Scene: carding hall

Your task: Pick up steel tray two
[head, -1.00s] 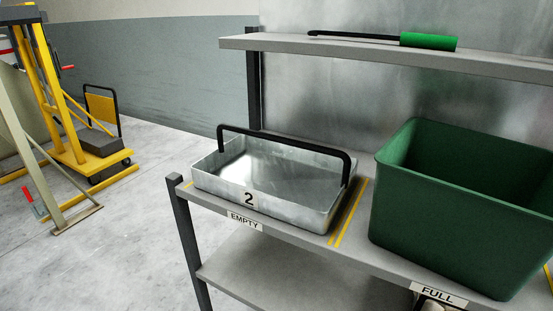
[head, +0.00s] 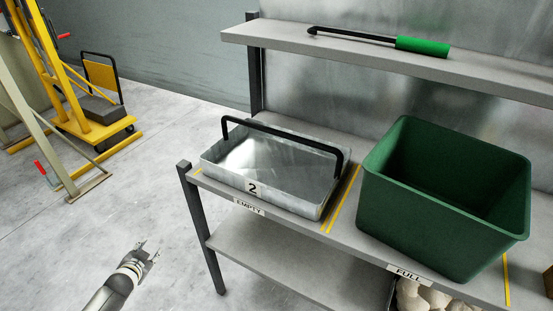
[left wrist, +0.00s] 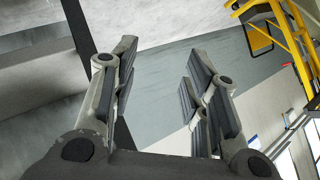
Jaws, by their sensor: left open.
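Steel tray two (head: 252,189) is a shallow metal tray with a black bar handle (head: 284,138) arching over it and a white "2" label on its front. It sits upright and looks empty on the bench shelf (head: 330,236), behind the "EMPTY" label, in the head view. My left gripper (head: 148,247) is low at the left in the head view, in front of and left of the bench, well apart from the tray. In the left wrist view its fingers (left wrist: 160,85) are spread with nothing between them. My right gripper is not in view.
A green bin (head: 420,225) stands right of the tray, behind the "FULL" label. An upper shelf (head: 350,54) with a green-handled black tool (head: 420,45) runs above. A dark bench post (head: 203,230) stands near my left gripper. A yellow wheeled frame (head: 85,125) stands far left.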

